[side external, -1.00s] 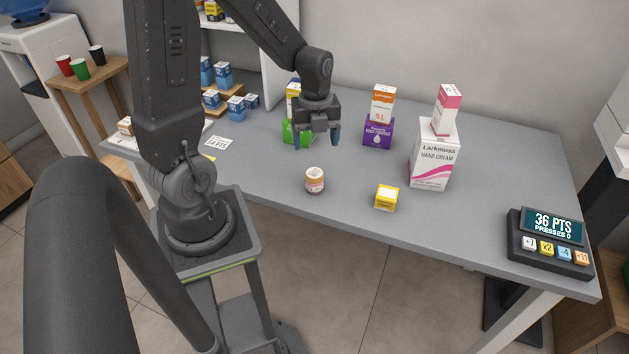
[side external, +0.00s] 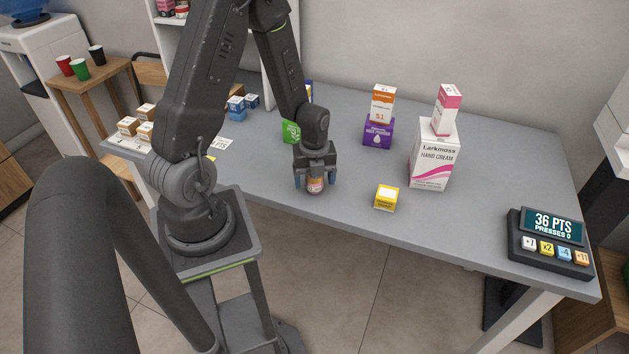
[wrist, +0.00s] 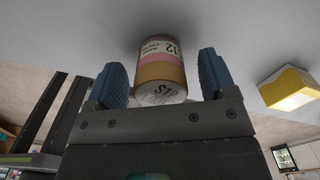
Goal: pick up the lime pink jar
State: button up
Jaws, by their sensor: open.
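The jar (side external: 315,186) stands on the grey counter near its front edge, partly hidden by my gripper. In the wrist view the jar (wrist: 160,65) shows a tan lower part, a pink band and a pale label reading "12". My gripper (side external: 315,184) points down over the jar. In the wrist view its two blue fingertips (wrist: 162,78) are apart, one on each side of the jar. A gap shows between each finger and the jar. It is open.
A yellow box (side external: 386,197) stands to the right of the jar. A white hand cream box (side external: 432,165) with a pink-white box (side external: 446,108) on top stands farther right. A purple box (side external: 378,134) bears an orange-white box (side external: 383,103). A keypad display (side external: 550,240) is at the right end.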

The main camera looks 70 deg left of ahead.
jog(key=shift+f, duration=0.75)
jog(key=c, duration=1)
